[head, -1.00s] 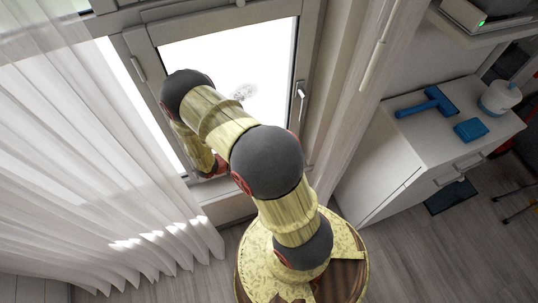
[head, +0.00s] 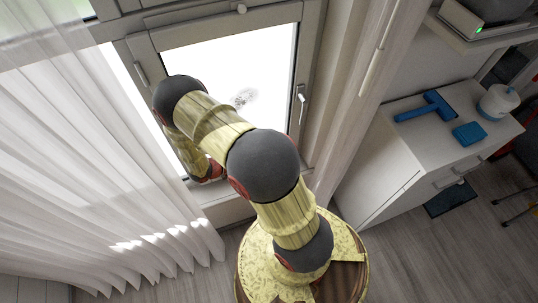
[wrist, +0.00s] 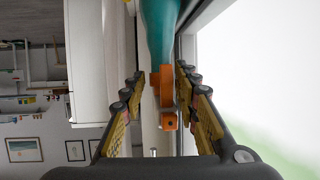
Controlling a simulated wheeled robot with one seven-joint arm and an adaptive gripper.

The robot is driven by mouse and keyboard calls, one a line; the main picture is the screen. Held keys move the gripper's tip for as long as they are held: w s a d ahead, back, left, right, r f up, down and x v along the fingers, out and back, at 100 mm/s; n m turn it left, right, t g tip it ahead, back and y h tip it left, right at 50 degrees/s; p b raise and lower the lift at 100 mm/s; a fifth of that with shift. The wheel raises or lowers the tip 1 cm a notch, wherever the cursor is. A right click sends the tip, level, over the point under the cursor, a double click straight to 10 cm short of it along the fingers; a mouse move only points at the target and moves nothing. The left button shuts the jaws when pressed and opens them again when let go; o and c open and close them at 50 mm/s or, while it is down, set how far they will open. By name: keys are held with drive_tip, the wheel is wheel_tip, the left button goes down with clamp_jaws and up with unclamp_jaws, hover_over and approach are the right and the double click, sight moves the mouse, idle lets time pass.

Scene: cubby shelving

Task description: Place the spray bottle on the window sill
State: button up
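The spray bottle (wrist: 160,32) shows in the wrist view, with a teal body running out of the top edge and an orange spray head (wrist: 166,100) nearer the camera. My gripper (wrist: 160,76) has its fingers close on either side of the bottle around its narrow part and appears shut on it; the exact contact is hard to see. In the head view my arm reaches to the window and hides the gripper and the bottle. The window sill (head: 228,211) shows only partly below the window frame, behind my arm.
White curtains (head: 100,170) hang left of the window (head: 270,70), which has a handle (head: 301,93). A white cabinet (head: 385,165) at right carries a blue squeegee-like tool (head: 425,107), a blue block (head: 469,133) and a white container (head: 498,101).

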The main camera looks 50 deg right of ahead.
drive_tip(key=p+v, duration=0.1)
drive_tip(key=v, duration=0.4)
idle(0.5)
